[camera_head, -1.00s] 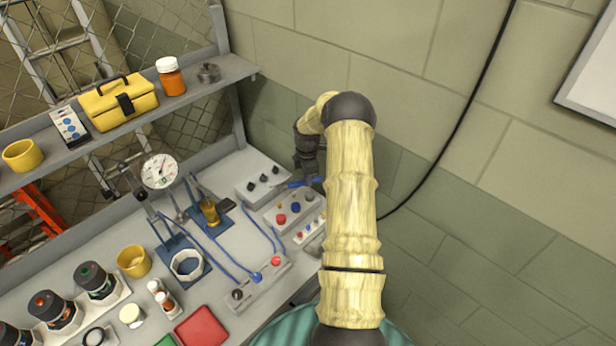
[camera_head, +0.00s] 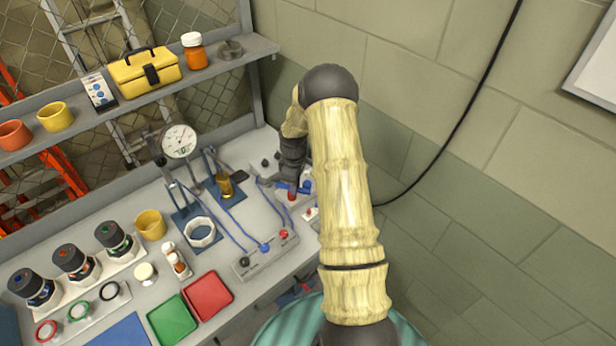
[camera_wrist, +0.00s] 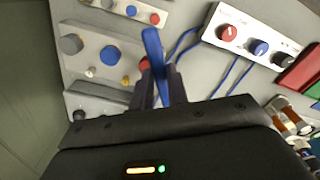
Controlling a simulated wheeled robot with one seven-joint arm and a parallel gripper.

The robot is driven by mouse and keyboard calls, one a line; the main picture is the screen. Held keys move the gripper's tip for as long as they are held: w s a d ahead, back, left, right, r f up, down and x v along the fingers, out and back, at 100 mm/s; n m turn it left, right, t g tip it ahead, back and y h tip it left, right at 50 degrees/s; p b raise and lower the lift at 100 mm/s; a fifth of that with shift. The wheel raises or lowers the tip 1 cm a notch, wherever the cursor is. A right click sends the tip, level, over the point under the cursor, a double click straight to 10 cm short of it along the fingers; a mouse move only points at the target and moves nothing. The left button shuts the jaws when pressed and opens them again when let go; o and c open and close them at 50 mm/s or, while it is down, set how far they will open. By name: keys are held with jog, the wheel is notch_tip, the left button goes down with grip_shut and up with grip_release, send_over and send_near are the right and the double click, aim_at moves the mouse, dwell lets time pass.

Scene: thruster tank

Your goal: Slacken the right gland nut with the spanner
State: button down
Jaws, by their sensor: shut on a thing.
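My gripper (camera_wrist: 160,90) is shut on a blue spanner (camera_wrist: 152,45), whose shaft points up in the wrist view. In the head view my gripper (camera_head: 291,172) is low over the bench's right end, and part of the spanner (camera_head: 305,187) shows beside it. A pale block (camera_wrist: 95,60) carries a grey, a blue (camera_wrist: 110,55) and a red knob or nut (camera_wrist: 145,64) in a row, with small white and yellow ones. The spanner and finger partly hide the red one. I cannot tell which is the right gland nut, nor whether the spanner touches one.
A panel (camera_wrist: 250,40) with red, blue and black knobs lies right, with blue tubes running from it. A smaller block (camera_wrist: 120,8) sits at the top. In the head view, a dial gauge (camera_head: 179,141), a yellow cup (camera_head: 151,224) and coloured trays (camera_head: 208,297) occupy the bench.

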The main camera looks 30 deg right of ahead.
jog(key=s+a+f+m+b, duration=0.1)
jog(key=a+m, duration=0.3)
jog(key=a, duration=0.4)
jog(key=s+a+f+m+b, duration=0.2)
jog(key=a+m+b, duration=0.1)
jog(key=a, duration=0.5)
jog(key=shift+s+a+f+m, duration=0.25)
jog(key=shift+f+m, duration=0.1)
jog(key=shift+m, duration=0.45)
